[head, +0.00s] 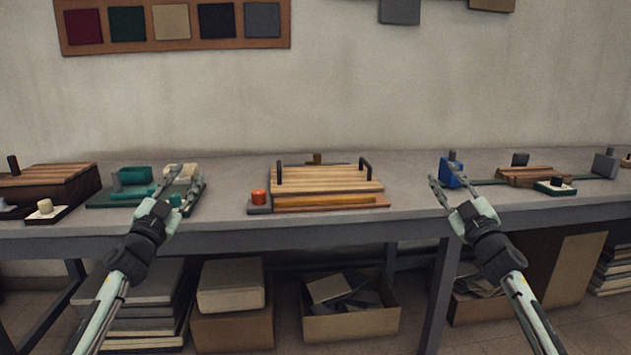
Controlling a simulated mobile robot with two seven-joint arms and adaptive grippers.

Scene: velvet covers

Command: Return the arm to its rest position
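My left gripper (184,181) is open, its two fingers pointing up the picture. It overlaps the right part of a green mat (100,200) that bears green and cream items. I see nothing held in it. My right gripper (446,178) is also open, with fingers spread. A blue block (455,180) shows between its fingertips; it appears to stand on the bench behind them, and I cannot tell whether they touch. Both arms reach in from the lower corners of the head view, with the grippers over the bench's front edge.
A grey bench (230,222) spans the view. At its middle sits a striped wooden board with black handles (325,178), beside a red-topped button (259,196). A dark wooden block (50,186) stands left. Boxes (350,322) lie below.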

